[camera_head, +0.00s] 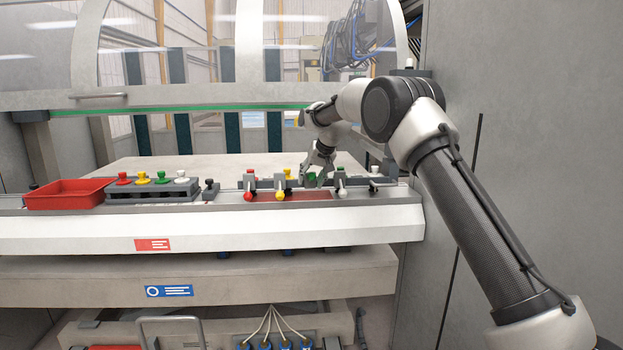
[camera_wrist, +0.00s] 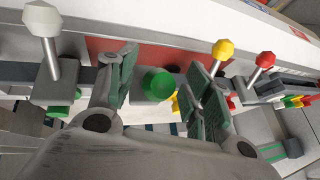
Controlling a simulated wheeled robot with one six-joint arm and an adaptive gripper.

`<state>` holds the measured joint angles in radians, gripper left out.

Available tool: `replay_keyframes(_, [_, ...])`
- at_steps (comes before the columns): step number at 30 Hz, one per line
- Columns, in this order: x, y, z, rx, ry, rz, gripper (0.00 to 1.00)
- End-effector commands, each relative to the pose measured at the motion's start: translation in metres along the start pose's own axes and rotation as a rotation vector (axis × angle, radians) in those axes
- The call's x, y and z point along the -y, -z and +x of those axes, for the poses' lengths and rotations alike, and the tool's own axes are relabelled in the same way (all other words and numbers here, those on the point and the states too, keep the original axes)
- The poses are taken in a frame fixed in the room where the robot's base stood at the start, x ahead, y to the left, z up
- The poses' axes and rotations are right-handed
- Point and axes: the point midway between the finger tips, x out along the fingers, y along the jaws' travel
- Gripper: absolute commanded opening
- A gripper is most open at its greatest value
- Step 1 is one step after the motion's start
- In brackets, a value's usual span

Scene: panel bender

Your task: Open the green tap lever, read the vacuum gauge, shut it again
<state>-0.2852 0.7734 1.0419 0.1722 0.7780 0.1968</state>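The green tap lever shows as a round green knob (camera_wrist: 158,84) in the wrist view, lying between the two fingers of my gripper (camera_wrist: 166,86). The fingers are apart, with narrow gaps beside the knob; I cannot tell whether either touches it. The head view shows my gripper (camera_head: 317,173) over the lever row on the white ledge, with a little green (camera_head: 311,177) showing at the fingers. Most of the lever's shaft is hidden. I cannot make out a readable vacuum gauge face in either view.
A white-ball lever (camera_head: 342,193) stands right of my gripper in the head view. A yellow lever (camera_head: 282,196) and a red lever (camera_head: 248,196) stand left of it. Farther left are a button block (camera_head: 150,192) and a red tray (camera_head: 66,195). A clear guard (camera_head: 180,50) hangs behind.

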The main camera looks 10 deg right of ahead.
Motion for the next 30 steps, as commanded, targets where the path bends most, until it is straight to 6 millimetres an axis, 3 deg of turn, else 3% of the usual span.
replay_keyframes(8, [0.000,0.001,-0.010,-0.002,0.000,0.000,0.51])
replay_keyframes(21, [0.000,0.001,-0.099,-0.002,0.000,0.000,0.51])
replay_keyframes(30, [0.000,0.000,-0.120,0.001,0.000,0.000,0.51])
